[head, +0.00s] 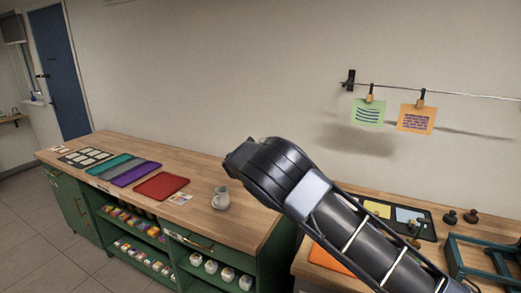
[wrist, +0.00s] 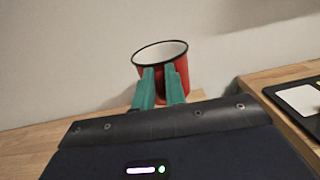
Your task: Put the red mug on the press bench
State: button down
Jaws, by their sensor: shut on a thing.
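The red mug (wrist: 183,66) has a dark rim and a pale inside, and shows upright in the wrist view. My gripper (wrist: 161,72) is shut on it with its two teal fingers at the mug's near side. In the head view my arm hides both the mug and the gripper. The press bench (head: 301,270) is the wooden bench at the lower right of the head view, with a dark green press frame (head: 490,256) on it. A wooden top beside the gap, likely this bench, shows at the right of the wrist view (wrist: 262,82).
A green cabinet with a wooden top (head: 240,232) stands left of the bench, with a narrow gap between. On it are a grey mug (head: 220,198), a red mat (head: 161,186) and other coloured mats. A black tray (head: 427,228) and dark knobbed tools (head: 460,216) occupy the bench's back.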

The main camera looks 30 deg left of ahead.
jog(key=w+d+f+m+h, duration=0.1)
jog(key=w+d+h, duration=0.1)
jog(key=w+d, duration=0.65)
jog(key=w+d+m+g+h, duration=0.1)
jog(key=w+d+h, duration=0.15)
jog(key=d, duration=1.15)
jog(key=w+d+f+m+h, duration=0.15)
jog(key=w+d, duration=0.45)
jog(key=d, duration=0.6)
jog(key=d+f, duration=0.3)
jog(key=d, duration=1.1)
jog(key=s+d+f+y, duration=0.1)
jog(key=d+f, duration=0.2)
jog(key=d, duration=1.1)
jog(key=d+f, duration=0.4)
jog(key=d, duration=1)
jog(key=shift+s+d+n+y, duration=0.2)
jog(key=shift+n+y, duration=0.15)
jog(key=shift+y, duration=0.05)
jog(key=shift+r, duration=0.1)
